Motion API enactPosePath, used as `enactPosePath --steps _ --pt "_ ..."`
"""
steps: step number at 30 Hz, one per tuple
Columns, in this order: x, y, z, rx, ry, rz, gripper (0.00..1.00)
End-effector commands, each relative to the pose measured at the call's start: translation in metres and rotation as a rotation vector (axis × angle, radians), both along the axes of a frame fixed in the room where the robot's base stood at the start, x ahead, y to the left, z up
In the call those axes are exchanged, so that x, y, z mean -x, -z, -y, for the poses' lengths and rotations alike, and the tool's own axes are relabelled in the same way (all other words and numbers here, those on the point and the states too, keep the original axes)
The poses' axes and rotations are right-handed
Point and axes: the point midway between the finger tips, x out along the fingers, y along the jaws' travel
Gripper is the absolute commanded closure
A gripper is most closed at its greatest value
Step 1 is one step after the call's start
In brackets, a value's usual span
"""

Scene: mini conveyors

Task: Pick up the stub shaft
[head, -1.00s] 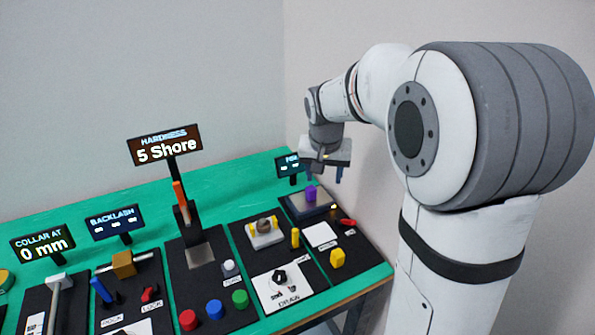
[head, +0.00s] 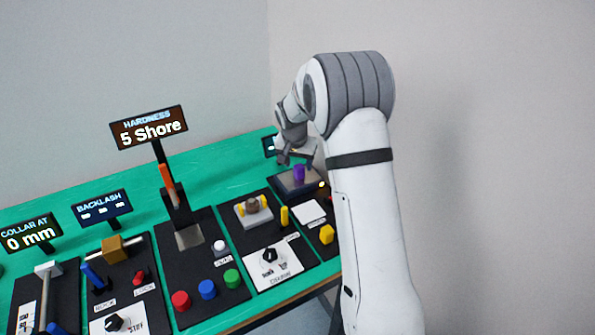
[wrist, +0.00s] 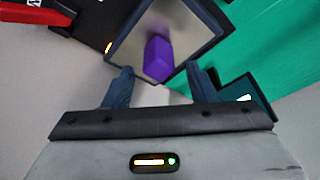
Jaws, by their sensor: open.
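No label in view names the stub shaft, so I cannot tell for sure which piece it is. A purple upright piece (head: 299,173) stands in a dark-rimmed grey tray (head: 288,190) at the far right of the bench. The purple piece also shows in the wrist view (wrist: 158,56), in the tray (wrist: 205,14). My gripper (head: 296,160) is open and empty just above and beside this tray. In the wrist view the two fingertips (wrist: 160,72) point toward the purple piece, one on each side of it in the picture. They do not visibly touch it.
A small yellow post (head: 284,215), a yellow block (head: 327,234) and a grey fixture with yellow ends (head: 252,208) stand nearby. A tall stand with a "5 Shore" display (head: 148,128) rises to the left. A small display (head: 270,146) is behind my gripper.

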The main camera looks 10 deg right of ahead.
Motion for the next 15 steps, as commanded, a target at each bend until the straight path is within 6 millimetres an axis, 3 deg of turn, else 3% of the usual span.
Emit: enactPosePath --steps 6,15 --pt "-0.003 0.025 0.004 -0.001 -0.001 -0.002 0.48" --pt "-0.004 0.027 0.004 -0.001 -0.001 0.000 0.51"
